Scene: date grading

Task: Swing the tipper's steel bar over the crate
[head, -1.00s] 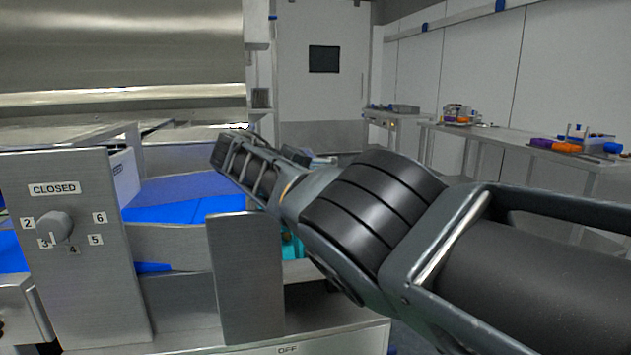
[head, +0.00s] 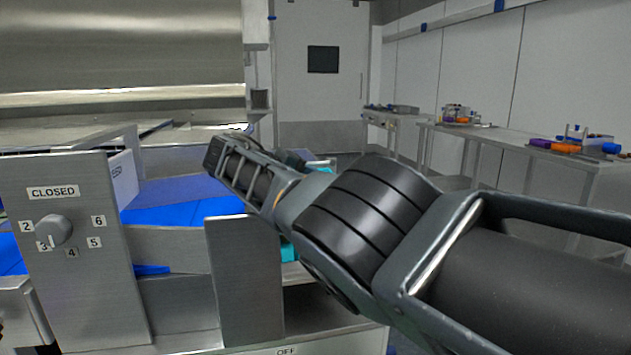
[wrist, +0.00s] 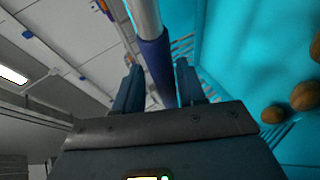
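In the wrist view, the tipper's steel bar (wrist: 145,14) runs down from the top edge and carries a dark blue sleeve (wrist: 157,66). The sleeve passes between the two fingers of my gripper (wrist: 158,78). The fingers stand apart, with a narrow gap showing on the left of the sleeve; contact on the right is unclear. The teal crate (wrist: 230,50) fills the right side, with several brown dates (wrist: 304,96) in it. In the head view, my gripper (head: 213,157) is at the arm's far end, and my arm hides the bar and most of the crate (head: 288,252).
A steel panel (head: 75,300) with a numbered knob (head: 53,231) stands at left, beside a blue belt (head: 175,205). An upright steel plate (head: 245,290) stands below my gripper. Benches (head: 500,142) with tools line the right wall. A door (head: 320,95) is at the back.

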